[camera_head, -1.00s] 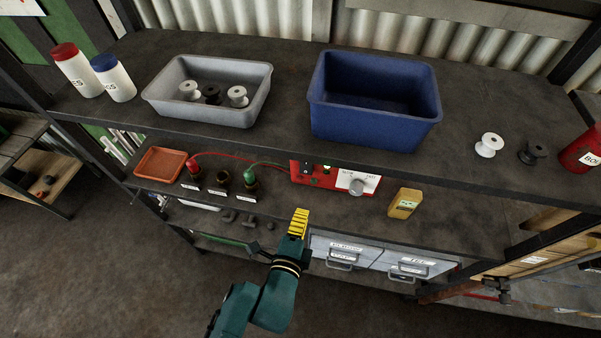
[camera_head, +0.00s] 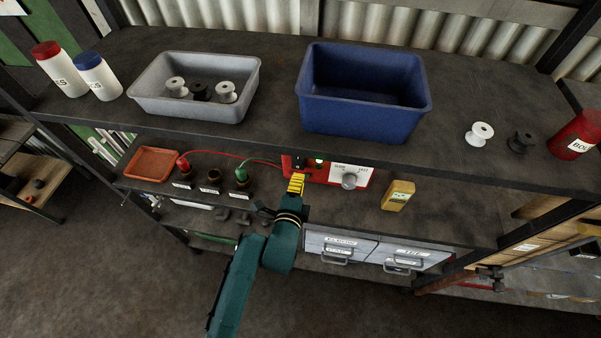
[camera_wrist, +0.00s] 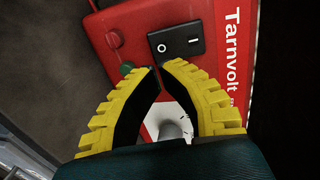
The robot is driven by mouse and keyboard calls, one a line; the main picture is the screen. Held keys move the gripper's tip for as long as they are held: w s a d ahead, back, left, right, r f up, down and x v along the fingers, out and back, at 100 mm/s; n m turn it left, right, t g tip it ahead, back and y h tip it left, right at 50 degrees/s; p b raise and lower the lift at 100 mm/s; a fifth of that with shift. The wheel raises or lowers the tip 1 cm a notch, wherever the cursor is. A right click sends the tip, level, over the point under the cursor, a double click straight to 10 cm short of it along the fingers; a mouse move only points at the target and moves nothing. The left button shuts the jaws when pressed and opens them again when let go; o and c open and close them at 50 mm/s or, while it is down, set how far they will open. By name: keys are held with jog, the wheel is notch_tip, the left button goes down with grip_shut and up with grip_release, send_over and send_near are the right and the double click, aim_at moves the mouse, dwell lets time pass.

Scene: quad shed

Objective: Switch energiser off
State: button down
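The red energiser (camera_head: 335,175) stands on the lower shelf under the upper shelf's edge. Its face has a white panel with a grey knob (camera_head: 349,181) and a lit green spot near the top. In the wrist view its black rocker switch (camera_wrist: 176,42), marked O and I, sits just beyond my fingertips, beside the "Tarnvolt" lettering. My gripper (camera_wrist: 158,72) has yellow ridged fingers with their tips close together and a small gap between them. Nothing is seen held. In the head view my gripper (camera_head: 296,180) is in front of the energiser's left part and partly hides it.
Red and green leads run from the energiser to terminals on the left, the red one (camera_head: 184,162) and green one (camera_head: 241,174). A yellow tester (camera_head: 397,195) stands to the right. The upper shelf (camera_head: 270,128) overhangs, carrying a blue crate (camera_head: 362,124) and a grey tray (camera_head: 190,108).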

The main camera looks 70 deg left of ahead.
jog(key=x, duration=0.3)
jog(key=shift+w+a, duration=0.15)
jog(key=shift+a, duration=0.15)
jog(key=shift+f+b, duration=0.2)
jog(key=shift+b, duration=0.15)
jog(key=b, duration=0.1)
jog(key=f+b, duration=0.1)
jog(key=b, duration=0.1)
jog(key=shift+w+a+y, duration=0.2)
jog(key=shift+y, duration=0.1)
jog(key=shift+w+f+t+b, duration=0.15)
jog(key=shift+f+t+b, duration=0.2)
jog(key=shift+b, duration=0.6)
jog(key=shift+a+r+p, duration=0.15)
jog(key=shift+r+p, duration=0.65)
jog(key=b, duration=0.1)
send_near(301, 169)
jog(key=s+d+f, duration=0.2)
jog(key=d+f, duration=0.2)
jog(key=shift+s, duration=0.15)
